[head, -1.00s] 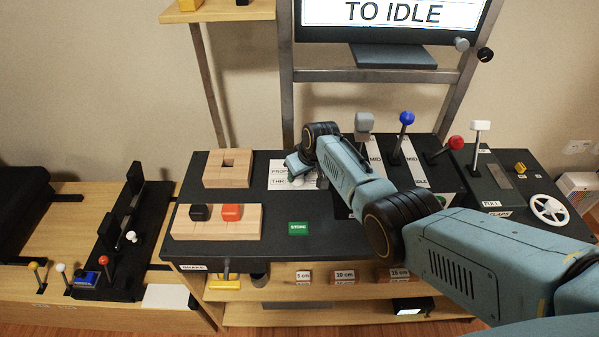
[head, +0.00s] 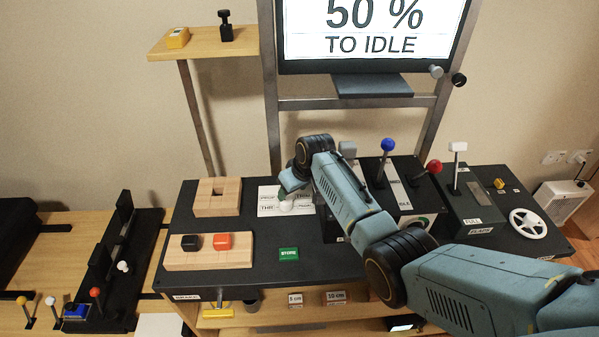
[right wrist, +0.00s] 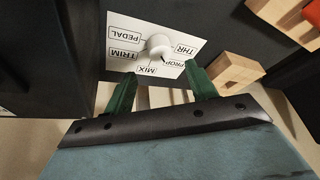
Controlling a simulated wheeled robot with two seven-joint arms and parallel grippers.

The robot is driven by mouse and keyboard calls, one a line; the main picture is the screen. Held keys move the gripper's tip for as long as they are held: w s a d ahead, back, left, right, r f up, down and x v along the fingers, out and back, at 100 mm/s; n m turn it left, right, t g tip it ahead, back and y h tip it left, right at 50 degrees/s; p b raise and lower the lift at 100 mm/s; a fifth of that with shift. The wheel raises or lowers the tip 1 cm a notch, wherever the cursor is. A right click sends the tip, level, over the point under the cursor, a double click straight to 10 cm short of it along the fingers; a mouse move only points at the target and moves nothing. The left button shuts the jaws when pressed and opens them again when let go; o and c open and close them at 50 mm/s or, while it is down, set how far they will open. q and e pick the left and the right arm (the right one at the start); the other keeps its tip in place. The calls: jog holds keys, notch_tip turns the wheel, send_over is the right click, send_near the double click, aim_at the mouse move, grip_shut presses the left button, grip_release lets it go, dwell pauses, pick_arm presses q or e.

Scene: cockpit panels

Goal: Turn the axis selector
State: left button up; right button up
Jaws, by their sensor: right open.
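The axis selector is a white round knob (right wrist: 158,45) on a white label plate (right wrist: 122,34) reading PEDAL, TRIM, MIX, PROP and THR in the right wrist view. In the head view the knob (head: 287,205) shows at the lower edge of my right gripper (head: 290,188), which partly covers the plate (head: 267,196). In the right wrist view my right gripper (right wrist: 162,86) is open, its two green fingers spread and empty. The knob lies just beyond the fingertips, between their lines. I cannot tell whether it touches them. My left gripper is not in view.
Blue (head: 388,145) and red (head: 433,167) levers rise on the right. A monitor (head: 373,28) reads "50 % TO IDLE".

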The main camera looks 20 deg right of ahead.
jog(key=p+v, duration=0.1)
jog(key=v, duration=0.5)
jog(key=shift+r, duration=0.2)
jog(key=shift+s, duration=0.15)
